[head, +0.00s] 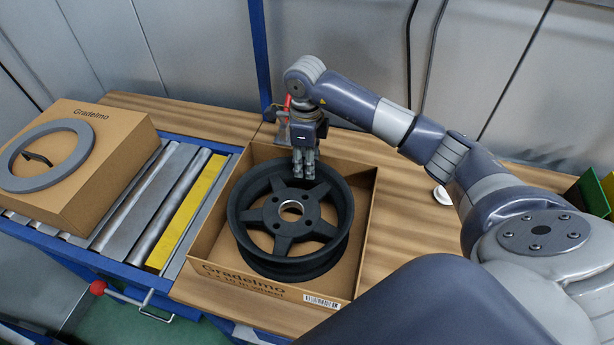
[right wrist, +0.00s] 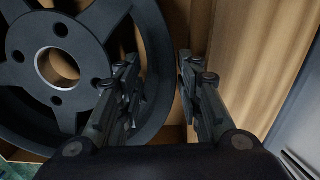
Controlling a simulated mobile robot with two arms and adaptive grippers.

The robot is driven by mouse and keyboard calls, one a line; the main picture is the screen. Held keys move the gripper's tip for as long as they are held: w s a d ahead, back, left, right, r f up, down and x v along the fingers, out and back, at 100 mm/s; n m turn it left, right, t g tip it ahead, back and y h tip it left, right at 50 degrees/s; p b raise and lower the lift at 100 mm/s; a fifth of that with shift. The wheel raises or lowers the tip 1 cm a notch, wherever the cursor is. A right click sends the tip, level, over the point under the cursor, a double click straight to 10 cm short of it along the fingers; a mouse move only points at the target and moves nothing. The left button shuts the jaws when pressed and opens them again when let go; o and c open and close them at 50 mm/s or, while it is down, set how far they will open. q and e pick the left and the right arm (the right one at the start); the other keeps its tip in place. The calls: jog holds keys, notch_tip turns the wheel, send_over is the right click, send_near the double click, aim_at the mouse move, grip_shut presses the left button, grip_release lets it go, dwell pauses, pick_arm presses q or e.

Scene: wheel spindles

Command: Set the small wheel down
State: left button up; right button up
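The black spoked wheel (head: 252,225) lies flat inside an open cardboard box (head: 200,222) in the head view. My right gripper (head: 304,174) points down at the wheel's far rim. In the right wrist view the wheel (right wrist: 92,62) fills the left side. The right gripper's fingers (right wrist: 158,75) are spread there, with the rim's outer edge between them and a gap to the right finger. The gripper looks open and not clamped on the rim. The wheel's underside is hidden. My left gripper is not in view.
A closed cardboard box (head: 100,175) with a grey ring (head: 22,182) on top stands on a roller conveyor (head: 150,205) at left. A blue post (head: 259,60) rises behind the open box. Bare wooden tabletop (head: 400,215) lies right of it, with a small white object (head: 442,196).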

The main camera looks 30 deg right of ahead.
notch_tip(320, 180, up, 6)
jog(key=shift+f+b, duration=0.15)
jog(key=shift+b, duration=0.35)
